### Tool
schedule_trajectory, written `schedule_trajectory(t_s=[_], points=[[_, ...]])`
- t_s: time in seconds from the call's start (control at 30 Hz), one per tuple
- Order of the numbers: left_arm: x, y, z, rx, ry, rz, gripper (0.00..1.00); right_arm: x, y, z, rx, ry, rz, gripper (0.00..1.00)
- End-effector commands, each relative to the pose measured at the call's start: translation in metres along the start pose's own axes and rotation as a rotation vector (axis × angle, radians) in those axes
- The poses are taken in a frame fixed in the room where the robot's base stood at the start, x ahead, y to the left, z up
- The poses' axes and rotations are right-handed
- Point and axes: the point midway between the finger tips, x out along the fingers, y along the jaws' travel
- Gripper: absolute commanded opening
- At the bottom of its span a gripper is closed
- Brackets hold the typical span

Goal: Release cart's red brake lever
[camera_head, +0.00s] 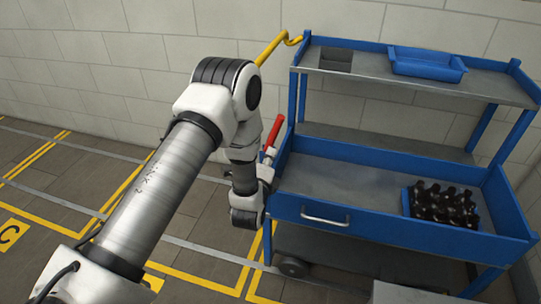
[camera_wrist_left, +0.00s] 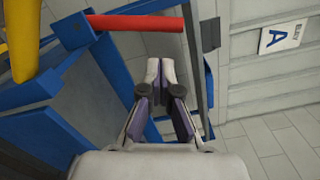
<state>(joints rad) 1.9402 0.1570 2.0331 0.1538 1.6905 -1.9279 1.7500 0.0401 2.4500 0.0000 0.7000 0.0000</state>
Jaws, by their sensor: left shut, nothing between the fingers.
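The red brake lever (camera_head: 273,133) sticks up at the left side of the blue cart (camera_head: 350,213), just above my left wrist in the head view. In the head view my wrist hides most of the fingers and the lever's lower end. My right gripper is not in view.
A yellow push handle (camera_head: 272,48) rises at the cart's left end; it also shows in the wrist view (camera_wrist_left: 20,40). A blue tray (camera_head: 428,66) is on the top shelf. The floor left of the cart is clear.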

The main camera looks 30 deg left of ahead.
Motion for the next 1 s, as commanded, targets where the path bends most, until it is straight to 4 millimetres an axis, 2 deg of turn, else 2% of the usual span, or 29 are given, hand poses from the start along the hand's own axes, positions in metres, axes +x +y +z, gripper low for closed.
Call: schedule_trajectory(t_s=[0.27, 0.37, 0.47, 0.57, 0.6, 0.67, 0.7, 0.8, 0.9, 1.0], points=[[-0.008, 0.001, 0.000, 0.002, 0.003, 0.006, 0.00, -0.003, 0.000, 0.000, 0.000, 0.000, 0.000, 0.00], [-0.024, 0.012, -0.010, 0.025, 0.042, 0.054, 0.00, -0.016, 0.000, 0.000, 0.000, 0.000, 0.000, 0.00], [-0.062, 0.044, -0.028, 0.017, 0.135, 0.208, 0.00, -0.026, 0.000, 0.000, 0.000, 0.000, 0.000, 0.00], [-0.118, 0.090, -0.047, -0.168, 0.214, 0.482, 0.00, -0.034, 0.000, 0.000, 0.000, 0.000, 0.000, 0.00], [-0.144, 0.107, -0.053, -0.265, 0.220, 0.607, 0.00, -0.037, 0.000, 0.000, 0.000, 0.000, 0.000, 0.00], [-0.185, 0.129, -0.058, -0.418, 0.190, 0.801, 0.00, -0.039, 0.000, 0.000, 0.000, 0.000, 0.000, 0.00], [-0.213, 0.141, -0.059, -0.521, 0.147, 0.931, 0.00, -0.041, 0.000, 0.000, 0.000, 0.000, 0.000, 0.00], [-0.279, 0.161, -0.058, -0.756, -0.041, 1.220, 0.00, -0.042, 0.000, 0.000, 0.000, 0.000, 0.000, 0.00], [-0.332, 0.170, -0.051, -0.955, -0.315, 1.429, 0.00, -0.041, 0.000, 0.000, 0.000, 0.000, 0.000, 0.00], [-0.364, 0.172, -0.045, -1.100, -0.584, 1.533, 0.00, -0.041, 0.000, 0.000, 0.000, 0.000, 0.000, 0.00]])
